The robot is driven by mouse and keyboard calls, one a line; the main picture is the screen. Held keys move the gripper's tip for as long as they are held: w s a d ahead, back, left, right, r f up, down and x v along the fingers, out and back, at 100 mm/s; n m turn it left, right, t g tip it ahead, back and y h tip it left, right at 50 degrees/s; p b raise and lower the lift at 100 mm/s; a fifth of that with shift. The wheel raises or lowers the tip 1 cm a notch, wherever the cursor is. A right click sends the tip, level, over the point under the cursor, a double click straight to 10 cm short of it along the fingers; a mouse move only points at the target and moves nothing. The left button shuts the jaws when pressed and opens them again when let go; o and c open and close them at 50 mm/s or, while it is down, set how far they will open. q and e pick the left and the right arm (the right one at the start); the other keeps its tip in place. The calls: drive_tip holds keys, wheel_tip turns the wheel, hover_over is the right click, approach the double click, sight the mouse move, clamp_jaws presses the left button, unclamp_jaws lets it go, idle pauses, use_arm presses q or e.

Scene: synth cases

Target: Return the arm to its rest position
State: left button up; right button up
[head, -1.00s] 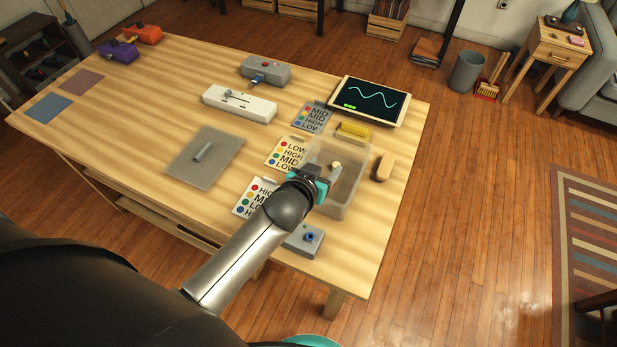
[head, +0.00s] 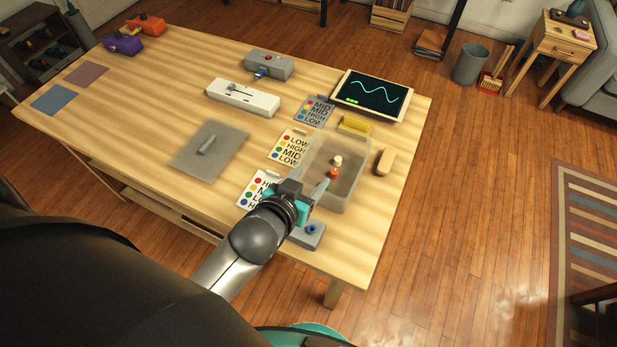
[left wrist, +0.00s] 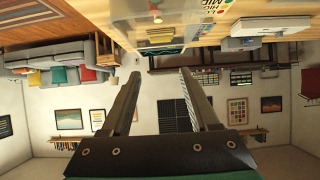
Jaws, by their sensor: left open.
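My left arm comes in from the bottom left of the head view. My left gripper (head: 310,183) is open, with its two fingers spread at the near left side of the clear bin (head: 352,200). Nothing shows between the fingers. In the left wrist view the open fingers (left wrist: 161,74) are empty, with the upside-down room beyond them. A cream piece (head: 338,160) and an orange-red piece (head: 333,173) are in the bin. My right gripper is not in view.
Label cards (head: 290,146) lie left of the bin, one partly behind my gripper. A grey box with a blue knob (head: 309,234) sits close to my arm. A yellow block (head: 355,125), a tan block (head: 385,162) and a screen (head: 373,94) are nearby.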

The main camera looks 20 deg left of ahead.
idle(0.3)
use_arm(q)
drive_tip(key=s+a+m+g, duration=0.1)
drive_tip(key=s+m+g, duration=0.1)
drive_tip(key=s+g, duration=1)
drive_tip(key=s+f+t+b, duration=0.1)
drive_tip(key=s+f+b, duration=0.1)
drive_tip(key=f, duration=1)
drive_tip(key=s+f+t+b, duration=0.1)
drive_tip(key=s+f, duration=0.2)
drive_tip(key=f, duration=1)
drive_tip(key=s+a+f+g+b, duration=0.1)
drive_tip(key=s+a+f+b, duration=0.1)
drive_tip(key=s+f, duration=1.3)
drive_tip(key=shift+a+f+b, duration=0.4)
drive_tip(key=shift+f+b, duration=0.15)
drive_tip(key=shift+f, duration=0.3)
